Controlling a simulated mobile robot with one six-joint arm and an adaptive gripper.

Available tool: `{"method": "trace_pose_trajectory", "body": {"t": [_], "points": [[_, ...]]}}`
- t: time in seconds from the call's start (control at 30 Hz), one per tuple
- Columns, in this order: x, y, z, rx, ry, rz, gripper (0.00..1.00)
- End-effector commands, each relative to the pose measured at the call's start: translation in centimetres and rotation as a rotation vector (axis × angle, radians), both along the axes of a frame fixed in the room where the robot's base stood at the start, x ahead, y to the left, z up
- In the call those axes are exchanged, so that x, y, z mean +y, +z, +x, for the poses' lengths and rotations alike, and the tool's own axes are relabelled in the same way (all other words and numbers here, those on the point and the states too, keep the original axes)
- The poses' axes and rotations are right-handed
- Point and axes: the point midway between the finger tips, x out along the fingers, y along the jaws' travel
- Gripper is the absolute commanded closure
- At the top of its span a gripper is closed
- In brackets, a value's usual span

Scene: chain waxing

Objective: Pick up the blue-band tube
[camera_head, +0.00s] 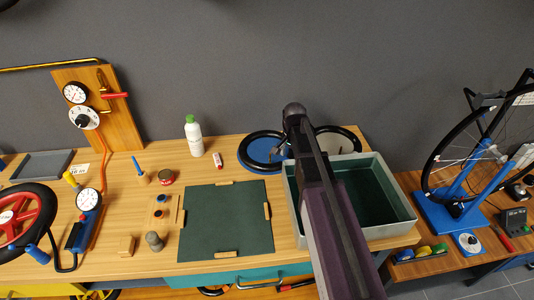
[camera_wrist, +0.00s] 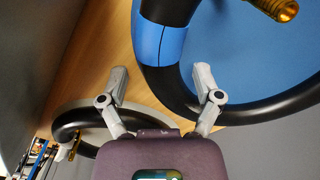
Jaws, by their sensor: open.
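The blue-band tube is a black ring with a blue band around a blue disc. It lies at the back of the bench in the head view (camera_head: 241,160), partly hidden by my arm. In the wrist view its blue band (camera_wrist: 163,42) shows large, just beyond my fingertips. My gripper (camera_wrist: 160,78) is open and empty. Its left finger is over bare wood beside the tube, and its right finger overlaps the tube's black rim in the picture. I cannot tell the height between fingers and tube. In the head view my gripper (camera_head: 284,150) is by the tube's right side.
A second black tube around a pale disc (camera_head: 345,141) lies right of my arm; it also shows at lower left in the wrist view (camera_wrist: 68,120). A grey-green bin (camera_head: 405,215) stands in front. A red-and-white tube (camera_head: 217,160) and white bottle (camera_head: 194,138) stand left. A dark wall is behind.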

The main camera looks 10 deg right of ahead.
Motion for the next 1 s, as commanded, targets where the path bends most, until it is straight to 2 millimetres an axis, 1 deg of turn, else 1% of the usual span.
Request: {"method": "trace_pose_trajectory", "body": {"t": [0.57, 0.6, 0.67, 0.7, 0.77, 0.8, 0.87, 0.9, 1.0], "points": [[-0.04, -0.05, 0.01, 0.0, -0.001, 0.0, 0.17], [-0.04, -0.05, 0.0, 0.0, -0.001, 0.0, 0.2], [-0.04, -0.06, 0.0, 0.0, -0.001, 0.0, 0.38], [-0.04, -0.06, 0.0, 0.0, -0.001, 0.0, 0.5], [-0.04, -0.06, 0.0, 0.0, -0.001, 0.0, 0.68], [-0.05, -0.06, -0.01, 0.0, -0.001, 0.0, 0.8], [-0.05, -0.06, -0.01, 0.0, -0.001, 0.0, 0.97], [-0.05, -0.06, -0.01, 0.0, -0.001, 0.0, 1.0], [-0.04, -0.06, 0.0, 0.0, -0.001, 0.0, 1.0]]}}
